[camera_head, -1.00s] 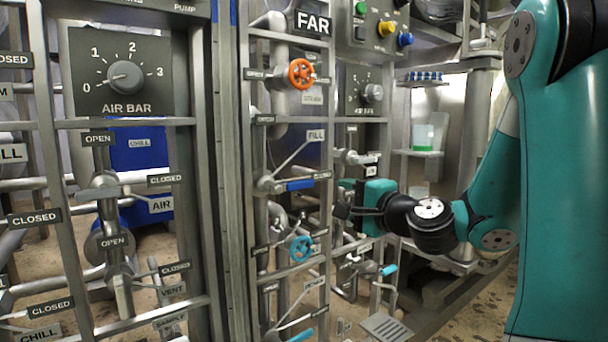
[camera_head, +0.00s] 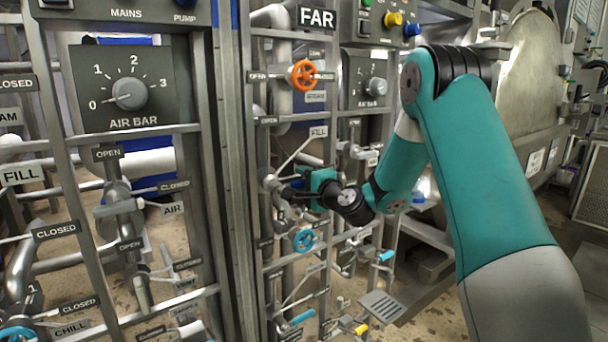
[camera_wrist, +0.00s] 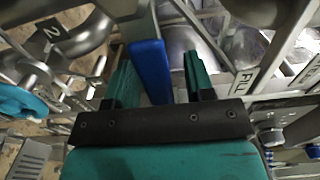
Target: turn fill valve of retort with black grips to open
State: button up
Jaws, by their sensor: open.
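The panel marked FAR (camera_head: 317,18) stands at the centre of the head view, with a FILL label (camera_head: 318,131) on it. A valve lever with a blue grip (camera_wrist: 150,68) shows in the wrist view, and a FILL label (camera_wrist: 243,82) is to its right. My gripper (camera_head: 296,189) is at this lever. In the wrist view my gripper (camera_wrist: 157,72) is open, with one teal finger on each side of the blue grip. Contact with the fingers cannot be told. My gripper largely hides the grip in the head view. I see no black grip on this lever.
An orange handwheel (camera_head: 303,75) is above and a light-blue handwheel (camera_head: 303,240) is just below my gripper. Pipes and frame bars crowd around it. A nearer panel with its own FILL label (camera_head: 21,175) stands at the left. Some floor shows at the lower right.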

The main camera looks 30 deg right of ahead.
jog(key=shift+w, duration=0.35)
grip_shut()
jog(key=shift+d, duration=0.1)
